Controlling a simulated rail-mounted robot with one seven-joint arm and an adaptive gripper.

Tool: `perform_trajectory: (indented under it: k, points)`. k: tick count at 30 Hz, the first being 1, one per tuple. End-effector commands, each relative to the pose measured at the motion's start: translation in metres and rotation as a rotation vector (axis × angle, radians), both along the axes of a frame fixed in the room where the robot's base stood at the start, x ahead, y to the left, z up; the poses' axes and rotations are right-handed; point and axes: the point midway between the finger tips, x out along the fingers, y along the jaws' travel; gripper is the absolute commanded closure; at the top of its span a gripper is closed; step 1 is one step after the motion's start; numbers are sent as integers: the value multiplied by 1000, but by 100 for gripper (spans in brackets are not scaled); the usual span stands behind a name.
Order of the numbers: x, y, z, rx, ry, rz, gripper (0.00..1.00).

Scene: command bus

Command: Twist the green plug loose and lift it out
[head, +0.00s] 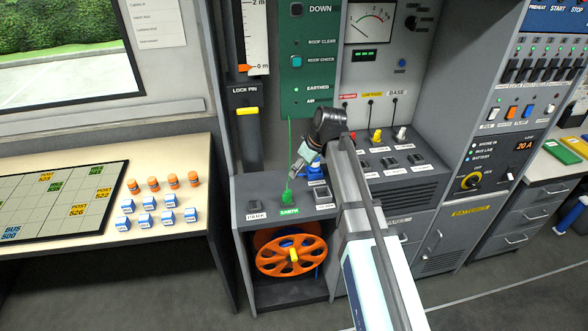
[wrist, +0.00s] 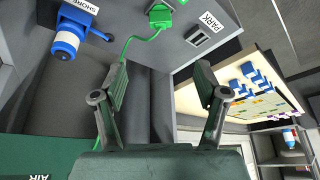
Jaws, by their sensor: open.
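The green plug (head: 287,197) stands on the grey console behind its green EARTH label. A thin green cable rises from it toward the green panel. In the wrist view the plug (wrist: 161,16) is at the top edge, partly cut off, with its cable (wrist: 143,40) curving down toward my left-hand finger. My gripper (head: 301,157) is above and behind the plug, slightly to its right, and apart from it. In the wrist view my gripper (wrist: 160,88) is open, with nothing between the fingers. Whether the cable touches a finger, I cannot tell.
A blue plug (wrist: 67,40) by the SHORE label is close to the green plug's right in the head view. PARK (head: 256,206) is on the left. An orange cable reel (head: 291,255) sits below.

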Motion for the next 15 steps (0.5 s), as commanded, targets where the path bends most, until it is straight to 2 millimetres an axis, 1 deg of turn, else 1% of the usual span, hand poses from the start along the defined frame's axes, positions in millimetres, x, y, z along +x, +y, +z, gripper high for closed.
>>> perform_trajectory:
  k: [3,8,11,15]
  points:
    - [-3,0,-2,-11,-7,47,27]
    - [0,3,-11,-14,-10,56,27]
    - [2,8,-22,-13,-9,56,27]
    - [7,15,-43,-13,-8,55,27]
